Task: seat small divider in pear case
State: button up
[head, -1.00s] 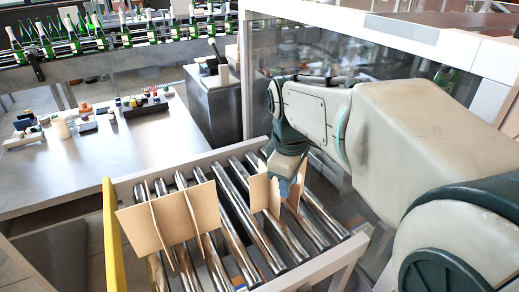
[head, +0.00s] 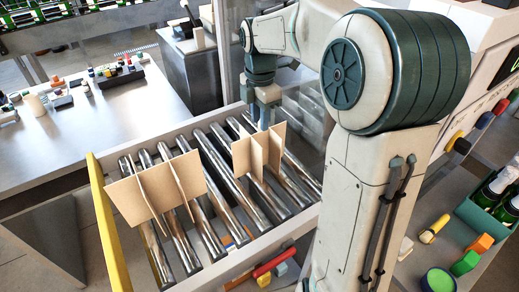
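Two cardboard dividers stand upright on the roller conveyor (head: 203,150). The larger divider (head: 150,190), made of crossed panels, is at the left. The smaller divider (head: 247,155), also of crossed panels, is at the right. My gripper (head: 264,122) points down at the top edge of the smaller divider, at or just behind it. The panel partly hides its fingertips, so I cannot tell if they are closed on it. I cannot make out a pear case in this view.
A yellow rail (head: 108,225) edges the conveyor's left side. Left is a metal table (head: 130,125) with small objects at its back. A teal crate of green bottles (head: 490,205) stands at the far right. Red, blue and yellow items (head: 272,265) lie below the conveyor's front edge.

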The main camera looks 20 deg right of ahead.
aim_at(260, 138)
jog(key=shift+s+f+p, duration=0.1)
jog(key=shift+f+p, duration=0.45)
jog(key=shift+f, duration=2.95)
grip_shut()
